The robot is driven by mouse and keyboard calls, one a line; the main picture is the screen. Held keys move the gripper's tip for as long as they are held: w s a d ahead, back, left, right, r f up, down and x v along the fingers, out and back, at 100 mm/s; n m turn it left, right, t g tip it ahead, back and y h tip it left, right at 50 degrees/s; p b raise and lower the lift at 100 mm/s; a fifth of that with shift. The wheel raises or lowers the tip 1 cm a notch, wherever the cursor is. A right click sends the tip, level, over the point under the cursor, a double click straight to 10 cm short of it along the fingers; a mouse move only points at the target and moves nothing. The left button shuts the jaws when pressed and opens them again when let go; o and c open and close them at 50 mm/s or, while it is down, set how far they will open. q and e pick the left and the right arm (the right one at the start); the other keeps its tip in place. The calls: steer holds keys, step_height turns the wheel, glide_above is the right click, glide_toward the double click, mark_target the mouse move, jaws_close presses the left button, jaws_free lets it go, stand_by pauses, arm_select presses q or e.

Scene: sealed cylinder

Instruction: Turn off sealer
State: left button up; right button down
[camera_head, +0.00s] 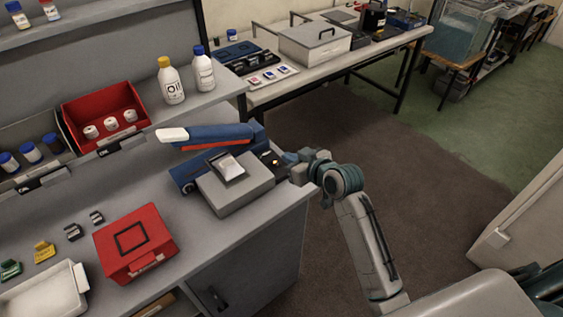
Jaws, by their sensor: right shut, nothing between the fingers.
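The sealer (203,140) stands on the grey workbench, a blue machine with a white-tipped lever arm raised to the left and a red strip under it. A small orange-lit spot, likely its switch (275,161), shows at its right end. My right gripper (284,160) is at that right end, close to the lit spot; whether it touches cannot be told. The gripper is small in view and shut, with nothing in it. A grey box (236,190) with a clear packet on top sits in front of the sealer. My left gripper is not in view.
A red case (134,243) and a white tray (42,295) lie at the front left of the bench. A red bin (104,113) and two white bottles (171,84) stand behind. Floor right of the bench is open.

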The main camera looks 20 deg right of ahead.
steer(key=p, duration=0.1)
glide_above(281, 173)
steer(key=shift+w+a+f, duration=0.1)
steer(key=shift+w+f, duration=0.1)
steer(key=shift+f, duration=0.3)
steer(key=shift+w+a+f, duration=0.1)
steer(key=shift+w+f, duration=0.05)
steer(key=shift+f, duration=0.3)
steer(key=f, duration=0.1)
steer(key=f+p, duration=0.1)
steer(key=shift+s+d+f, duration=0.2)
steer(key=shift+s+f, duration=0.1)
steer(key=shift+f, duration=0.05)
steer(key=shift+s+f, duration=0.2)
steer(key=shift+f, duration=0.45)
steer(key=shift+f, duration=0.15)
